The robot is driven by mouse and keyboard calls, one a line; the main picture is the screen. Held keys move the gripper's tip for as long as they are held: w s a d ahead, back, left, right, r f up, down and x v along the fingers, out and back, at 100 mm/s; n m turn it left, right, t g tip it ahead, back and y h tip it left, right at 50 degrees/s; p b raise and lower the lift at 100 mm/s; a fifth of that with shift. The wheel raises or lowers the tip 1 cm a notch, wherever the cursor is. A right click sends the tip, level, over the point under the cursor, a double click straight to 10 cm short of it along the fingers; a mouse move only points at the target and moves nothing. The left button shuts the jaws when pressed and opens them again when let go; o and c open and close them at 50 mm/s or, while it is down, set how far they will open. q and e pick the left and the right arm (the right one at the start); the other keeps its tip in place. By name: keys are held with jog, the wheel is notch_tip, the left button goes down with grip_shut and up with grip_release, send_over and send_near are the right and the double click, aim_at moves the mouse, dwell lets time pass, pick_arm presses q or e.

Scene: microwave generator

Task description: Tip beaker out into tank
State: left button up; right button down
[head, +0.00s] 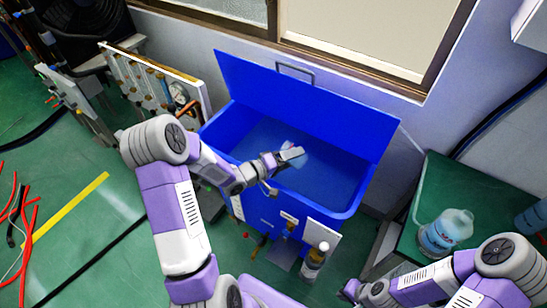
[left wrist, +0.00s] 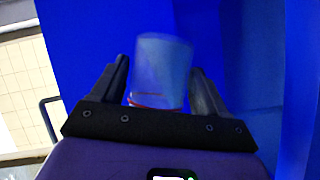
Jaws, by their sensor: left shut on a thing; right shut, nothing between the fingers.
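The blue tank (head: 330,190) stands against the wall with its lid (head: 300,105) raised. My left gripper (head: 291,156) is over the tank's opening. It is shut on a translucent beaker (left wrist: 160,68), which shows between the two fingers (left wrist: 160,90) in the left wrist view. The beaker (head: 290,147) is small and partly hidden by the gripper in the head view. It looks tilted, but its exact angle and its contents cannot be told. My right gripper (head: 350,290) is low at the bottom right, away from the tank; its fingers are hard to make out.
A white-capped bottle (head: 315,258) stands in front of the tank. A panel with gauges (head: 165,90) is left of the tank. Red cables (head: 18,225) lie on the floor.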

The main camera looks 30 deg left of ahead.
pick_arm(q)
jog(key=shift+w+a+r+n+t+h+p, duration=0.1)
jog(key=shift+a+r+n+t+h+p, duration=0.3)
jog(key=shift+a+n+p, duration=0.4)
dwell(0.6)
jog(key=shift+a+r+n+t+h+p, duration=0.15)
jog(key=shift+r+n+t+h+p, duration=0.15)
jog(key=shift+r+n+p, duration=0.4)
dwell(1.1)
jog(key=d+f+m+b, duration=0.1)
jog(key=b, duration=0.1)
jog(key=d+f+m+g+y+b, duration=0.1)
jog(key=f+m+b, duration=0.1)
jog(key=shift+d, duration=0.15)
jog(key=shift+r+m+g+y+p, duration=0.15)
jog(key=shift+m+g+y+p, duration=0.15)
jog(key=shift+m+y+p, duration=0.1)
